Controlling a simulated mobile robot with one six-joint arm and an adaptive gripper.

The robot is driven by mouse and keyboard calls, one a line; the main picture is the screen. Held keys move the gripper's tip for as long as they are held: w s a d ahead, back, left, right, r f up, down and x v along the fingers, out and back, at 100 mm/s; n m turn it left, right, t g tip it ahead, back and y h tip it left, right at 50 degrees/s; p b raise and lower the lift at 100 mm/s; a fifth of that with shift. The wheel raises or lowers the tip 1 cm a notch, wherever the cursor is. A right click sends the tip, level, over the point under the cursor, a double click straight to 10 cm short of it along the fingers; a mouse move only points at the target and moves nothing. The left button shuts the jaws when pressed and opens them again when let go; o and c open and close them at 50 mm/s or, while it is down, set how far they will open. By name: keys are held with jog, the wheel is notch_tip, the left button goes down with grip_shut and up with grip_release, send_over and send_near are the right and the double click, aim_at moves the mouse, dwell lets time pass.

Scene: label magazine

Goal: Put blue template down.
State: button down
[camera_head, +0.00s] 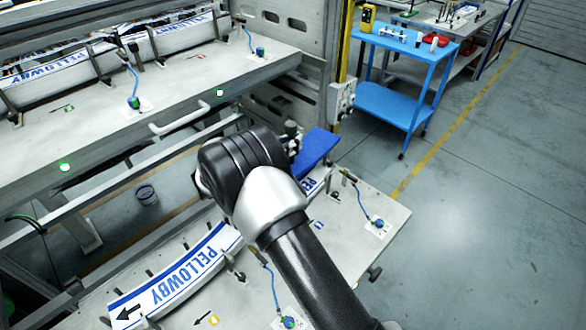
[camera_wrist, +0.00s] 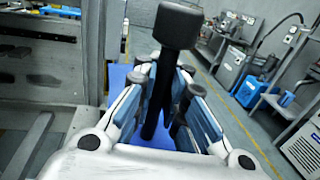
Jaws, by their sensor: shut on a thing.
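The blue template (camera_head: 318,146) shows just right of my wrist in the head view, above the right part of the lower shelf. My gripper (camera_head: 293,140) is mostly hidden behind my own arm there. In the wrist view my gripper (camera_wrist: 166,112) has its fingers on both sides of a black upright handle with a block-shaped top (camera_wrist: 177,26). Blue parts of the template (camera_wrist: 118,76) show behind and below the fingers. The gripper is shut on the template's handle. I cannot tell whether the template touches the shelf.
The lower shelf (camera_head: 385,214) carries a white PELLOWBY label stack (camera_head: 185,268), pins and blue-capped cables (camera_head: 377,223). An upper shelf (camera_head: 180,92) holds another label stack (camera_head: 65,68). A blue cart (camera_head: 400,100) stands behind on the right. Open floor (camera_head: 490,210) lies to the right.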

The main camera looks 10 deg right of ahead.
jog(key=shift+f+b, duration=0.95)
jog(key=shift+f, duration=2.75)
jog(key=shift+f, duration=0.25)
jog(key=c, duration=1.6)
grip_release()
jog(key=shift+c, duration=0.2)
